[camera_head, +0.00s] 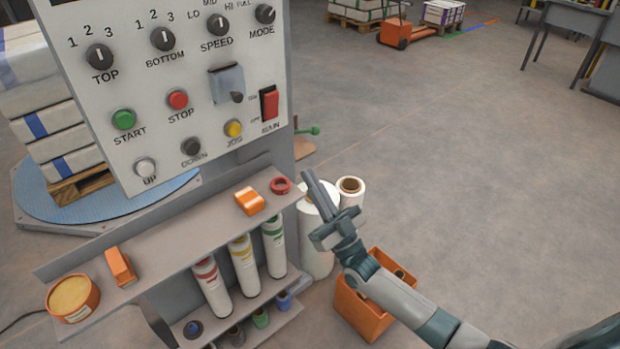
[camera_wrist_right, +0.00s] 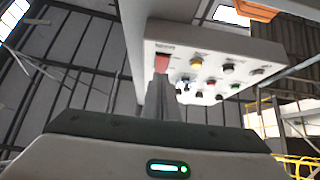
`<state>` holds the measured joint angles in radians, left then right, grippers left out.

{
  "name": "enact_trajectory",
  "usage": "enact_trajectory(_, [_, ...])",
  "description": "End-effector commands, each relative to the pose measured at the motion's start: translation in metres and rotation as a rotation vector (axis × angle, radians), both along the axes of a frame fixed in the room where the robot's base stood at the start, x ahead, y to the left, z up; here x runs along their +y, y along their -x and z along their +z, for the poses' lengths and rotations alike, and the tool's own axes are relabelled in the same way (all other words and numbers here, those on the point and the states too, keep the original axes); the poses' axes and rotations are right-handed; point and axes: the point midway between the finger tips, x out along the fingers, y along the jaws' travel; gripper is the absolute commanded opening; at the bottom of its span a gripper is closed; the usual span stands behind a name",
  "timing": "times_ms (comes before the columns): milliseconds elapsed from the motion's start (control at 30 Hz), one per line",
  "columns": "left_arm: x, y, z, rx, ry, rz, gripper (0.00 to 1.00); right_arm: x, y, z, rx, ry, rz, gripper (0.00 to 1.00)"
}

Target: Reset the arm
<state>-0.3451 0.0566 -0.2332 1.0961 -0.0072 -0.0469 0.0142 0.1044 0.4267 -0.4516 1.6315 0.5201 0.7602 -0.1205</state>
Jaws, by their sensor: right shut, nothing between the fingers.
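My right arm comes in from the lower right in the head view. Its gripper (camera_head: 318,192) is shut and empty, pointing up and to the left, in front of the white rolls and right of the shelf. In the right wrist view the shut fingers (camera_wrist_right: 161,85) point toward the control panel (camera_wrist_right: 205,62), overlapping the area just below its red switch. The control panel (camera_head: 150,98) also shows in the head view, with knobs, coloured buttons and a red main switch (camera_head: 269,103). The gripper looks apart from the panel there. My left gripper is not in view.
White rolls (camera_head: 351,190) and an orange bin (camera_head: 358,315) stand near my right arm.

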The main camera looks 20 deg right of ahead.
Motion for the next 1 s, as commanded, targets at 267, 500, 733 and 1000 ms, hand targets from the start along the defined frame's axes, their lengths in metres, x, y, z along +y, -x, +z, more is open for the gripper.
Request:
enact_trajectory(267, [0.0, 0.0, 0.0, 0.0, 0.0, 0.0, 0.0, 0.0, 0.0, 0.0, 0.0, 0.0, 0.0, 0.0])
enact_trajectory(500, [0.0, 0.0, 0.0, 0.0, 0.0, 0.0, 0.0, 0.001, -0.001, -0.007, 0.017, 0.006, -0.003, 0.0])
enact_trajectory(733, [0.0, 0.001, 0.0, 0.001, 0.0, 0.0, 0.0, 0.009, -0.003, -0.073, 0.167, 0.061, -0.024, 0.0])
enact_trajectory(1000, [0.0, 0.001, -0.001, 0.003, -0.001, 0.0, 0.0, 0.023, 0.02, -0.227, 0.521, 0.177, -0.059, 0.0])
